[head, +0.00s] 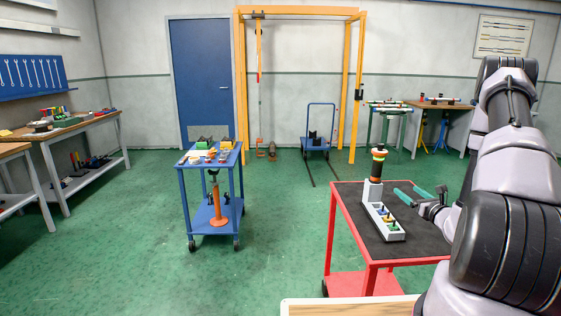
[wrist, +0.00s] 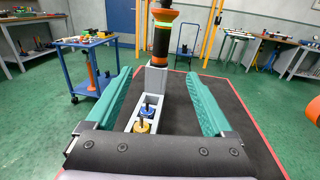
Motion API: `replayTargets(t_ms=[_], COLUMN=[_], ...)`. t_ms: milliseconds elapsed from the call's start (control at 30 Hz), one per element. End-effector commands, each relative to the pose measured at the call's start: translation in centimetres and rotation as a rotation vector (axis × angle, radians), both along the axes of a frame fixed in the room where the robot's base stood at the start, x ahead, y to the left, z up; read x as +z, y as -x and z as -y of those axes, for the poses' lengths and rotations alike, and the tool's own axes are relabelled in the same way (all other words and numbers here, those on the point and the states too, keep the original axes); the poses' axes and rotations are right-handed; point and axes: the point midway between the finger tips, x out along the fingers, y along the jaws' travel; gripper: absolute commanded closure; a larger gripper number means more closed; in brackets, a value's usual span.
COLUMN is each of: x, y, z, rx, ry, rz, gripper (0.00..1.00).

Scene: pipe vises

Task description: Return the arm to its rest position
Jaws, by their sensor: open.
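My gripper (head: 415,196) has two green fingers and hangs over the red cart (head: 347,226) with a dark top, at the right in the head view. In the wrist view my gripper (wrist: 157,100) is open, its fingers wide apart with nothing held between them. My grey and black arm reaches in from the right edge. Ahead of the fingers stands a grey block (head: 373,190) with an upright dark and orange piece (head: 378,166) on it. A grey tray (head: 396,235) with several small coloured pieces lies in front of the block.
A blue cart (head: 186,190) with small items stands left of centre. A yellow gantry frame (head: 241,90) and a blue trolley (head: 316,143) stand behind. Workbenches (head: 80,128) line the left wall. Green floor between the carts is clear. A pale wooden edge (head: 350,306) shows at the bottom.

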Motion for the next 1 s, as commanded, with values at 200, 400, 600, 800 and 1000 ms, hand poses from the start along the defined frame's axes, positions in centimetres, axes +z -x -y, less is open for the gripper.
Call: replayTargets(t_ms=[200, 400, 600, 800, 1000], x=[2.3, 5.1, 9.4, 15.0, 21.1], y=[-0.5, -0.8, -0.6, 1.3, 7.0], z=[-1.9, -4.4, -8.4, -14.3, -21.7], rx=[0.08, 0.183, 0.348, 0.593, 0.932], ry=[0.019, 0.046, 0.101, 0.213, 0.45], rz=[0.021, 0.044, 0.076, 0.114, 0.144], gripper=[0.14, 0.14, 0.14, 0.14, 0.14])
